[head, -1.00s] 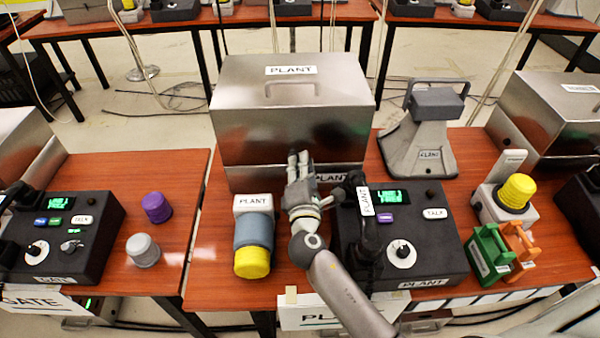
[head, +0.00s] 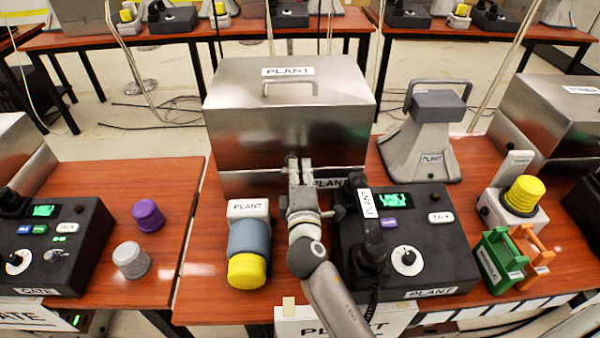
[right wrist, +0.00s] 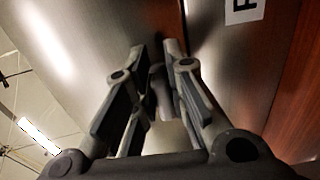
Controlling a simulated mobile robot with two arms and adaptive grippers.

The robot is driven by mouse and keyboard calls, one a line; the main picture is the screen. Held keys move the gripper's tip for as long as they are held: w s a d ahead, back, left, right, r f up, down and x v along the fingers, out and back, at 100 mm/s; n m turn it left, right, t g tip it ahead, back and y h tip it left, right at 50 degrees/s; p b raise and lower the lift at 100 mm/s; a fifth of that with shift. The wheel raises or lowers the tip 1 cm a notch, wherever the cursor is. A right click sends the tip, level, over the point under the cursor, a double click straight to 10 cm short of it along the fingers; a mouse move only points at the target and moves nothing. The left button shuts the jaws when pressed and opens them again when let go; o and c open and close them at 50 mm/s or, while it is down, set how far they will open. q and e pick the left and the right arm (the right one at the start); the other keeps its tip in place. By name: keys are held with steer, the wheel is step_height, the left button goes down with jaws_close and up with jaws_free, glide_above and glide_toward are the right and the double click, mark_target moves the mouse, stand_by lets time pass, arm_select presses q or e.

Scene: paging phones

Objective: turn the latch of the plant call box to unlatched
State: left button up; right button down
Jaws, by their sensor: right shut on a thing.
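The plant call box (head: 235,140) is a brushed-metal box with a closed lid, a handle on top and a PLANT label, at the back of the middle table. My right gripper (head: 299,167) is at the middle of its front face, at the lid seam. In the right wrist view, the gripper (right wrist: 155,62) is shut on a small grey part at the box front, which I take to be the latch (right wrist: 158,82). The fingers hide most of it, so its turned position cannot be told. My left gripper is not in view.
A grey horn speaker (head: 425,145) stands right of the box.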

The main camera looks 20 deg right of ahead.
steer(key=c, duration=1.4)
jaws_free()
steer(key=shift+c, duration=0.2)
steer(key=shift+s, duration=0.1)
steer(key=v, duration=0.7)
steer(key=shift+s+a, duration=0.1)
steer(key=shift+s, duration=0.05)
